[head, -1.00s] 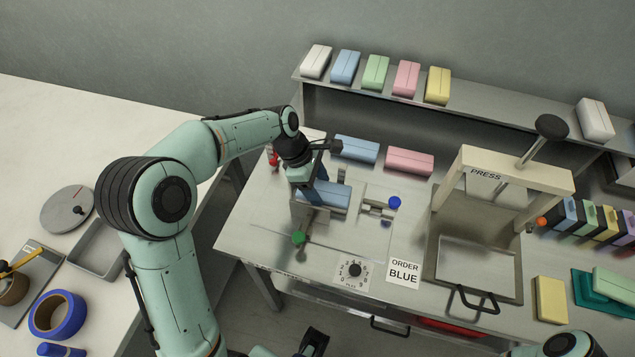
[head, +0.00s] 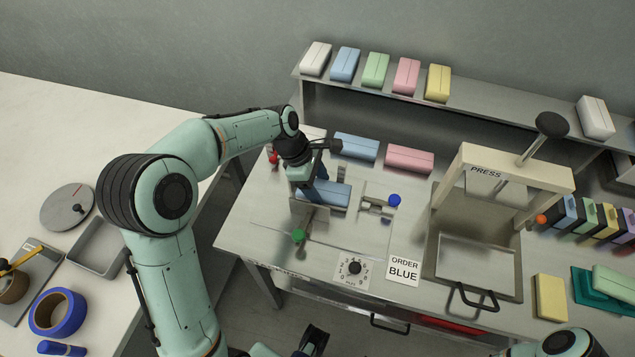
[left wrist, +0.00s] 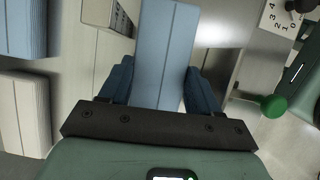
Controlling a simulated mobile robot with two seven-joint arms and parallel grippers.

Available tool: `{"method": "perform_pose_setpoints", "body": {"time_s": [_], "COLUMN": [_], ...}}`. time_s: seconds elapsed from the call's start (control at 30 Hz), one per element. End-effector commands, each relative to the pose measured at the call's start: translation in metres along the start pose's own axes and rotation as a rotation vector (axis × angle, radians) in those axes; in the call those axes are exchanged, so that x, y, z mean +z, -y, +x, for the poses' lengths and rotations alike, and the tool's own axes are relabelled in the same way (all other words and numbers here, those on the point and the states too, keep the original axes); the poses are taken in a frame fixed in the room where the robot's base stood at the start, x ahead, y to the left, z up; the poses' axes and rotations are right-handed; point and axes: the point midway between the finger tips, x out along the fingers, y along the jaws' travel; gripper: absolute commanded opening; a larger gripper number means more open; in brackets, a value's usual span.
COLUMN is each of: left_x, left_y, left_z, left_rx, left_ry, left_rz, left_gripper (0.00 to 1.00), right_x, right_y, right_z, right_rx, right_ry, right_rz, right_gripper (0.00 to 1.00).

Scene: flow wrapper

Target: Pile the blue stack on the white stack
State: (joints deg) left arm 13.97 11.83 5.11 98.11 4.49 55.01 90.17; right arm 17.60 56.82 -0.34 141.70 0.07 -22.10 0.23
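A blue stack (head: 335,195) lies on the left of the steel table, under my left gripper (head: 318,195). In the left wrist view the two blue fingers (left wrist: 160,85) stand on either side of this blue stack (left wrist: 165,40), close to its long sides. Whether they press on it is not clear. A white stack (head: 315,132) lies at the table's back left, partly hidden by my arm; a white stack also shows in the left wrist view (left wrist: 20,110), beside another blue stack (left wrist: 25,25). A dark part at the bottom of the head view may be my right gripper (head: 311,341); its fingers are unclear.
Another blue stack (head: 357,147) and a pink stack (head: 409,158) lie along the back. A press (head: 500,180) stands at right. A green knob (head: 298,235), a blue knob (head: 394,200) and a dial (head: 354,269) are near my left gripper. A shelf (head: 460,112) holds several stacks.

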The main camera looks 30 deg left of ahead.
Motion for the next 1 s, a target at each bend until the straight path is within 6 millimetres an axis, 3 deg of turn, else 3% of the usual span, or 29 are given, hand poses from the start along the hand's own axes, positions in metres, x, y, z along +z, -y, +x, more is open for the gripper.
{"method": "perform_pose_setpoints", "body": {"time_s": [0.03,0.1,0.47,0.57,1.0], "left_x": [0.000,0.000,0.000,0.000,0.001], "left_y": [0.000,0.000,-0.001,-0.001,-0.001], "left_z": [0.000,0.000,-0.005,-0.018,-0.112], "left_rx": [0.000,0.000,0.002,0.003,0.004], "left_ry": [0.000,0.000,0.000,0.000,0.000], "left_rz": [0.000,0.000,0.000,0.000,0.000], "left_gripper": [0.75,0.92,0.92,0.92,0.92], "right_x": [0.000,0.000,0.000,0.000,-0.001], "right_y": [0.000,0.000,0.000,0.001,0.007], "right_z": [0.000,0.000,-0.001,-0.003,-0.018], "right_rx": [0.000,0.000,0.000,0.000,-0.002], "right_ry": [0.000,0.000,0.000,-0.001,-0.006], "right_rz": [0.000,0.000,0.000,0.000,-0.002], "right_gripper": [0.92,0.92,0.92,0.92,0.92]}}
